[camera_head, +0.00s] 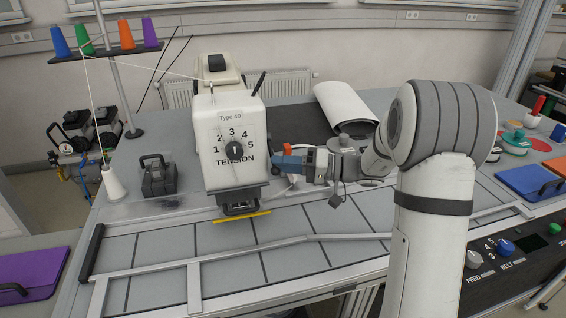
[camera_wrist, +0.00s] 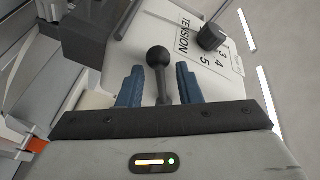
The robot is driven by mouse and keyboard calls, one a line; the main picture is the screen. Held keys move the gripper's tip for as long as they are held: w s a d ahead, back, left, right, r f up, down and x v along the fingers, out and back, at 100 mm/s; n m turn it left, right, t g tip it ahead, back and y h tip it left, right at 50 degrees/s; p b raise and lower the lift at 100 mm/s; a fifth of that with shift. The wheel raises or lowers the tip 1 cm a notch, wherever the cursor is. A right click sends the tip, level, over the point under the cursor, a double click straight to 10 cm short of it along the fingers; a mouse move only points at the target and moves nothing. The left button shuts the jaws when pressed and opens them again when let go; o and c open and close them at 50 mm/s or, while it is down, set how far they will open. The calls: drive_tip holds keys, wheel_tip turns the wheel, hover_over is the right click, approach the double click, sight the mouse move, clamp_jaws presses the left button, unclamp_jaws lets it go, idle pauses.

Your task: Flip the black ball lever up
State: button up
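The black ball lever (camera_wrist: 159,57) shows in the wrist view, a round black knob on a short dark stem against the white machine. My gripper (camera_wrist: 160,68) has its two blue fingers apart, one on each side of the stem, with gaps visible. The ball reaches a little past the fingertips. In the head view the white sewing machine (camera_head: 228,112) stands at centre with its tension dial facing me. My gripper (camera_head: 277,161) is at its right side, low down. The ball lever cannot be made out there, behind the blue fingers.
A tension dial knob (camera_wrist: 211,37) is near the fingers in the wrist view. A thin black lever (camera_head: 259,83) rises from the machine's top right. A white half-cylinder cover (camera_head: 343,103) lies behind my arm. A metal rail (camera_head: 240,257) crosses the table front.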

drive_tip(key=shift+c, duration=0.4)
drive_tip(key=c, duration=0.6)
drive_tip(key=shift+f, duration=0.1)
clamp_jaws()
drive_tip(key=shift+f, duration=0.1)
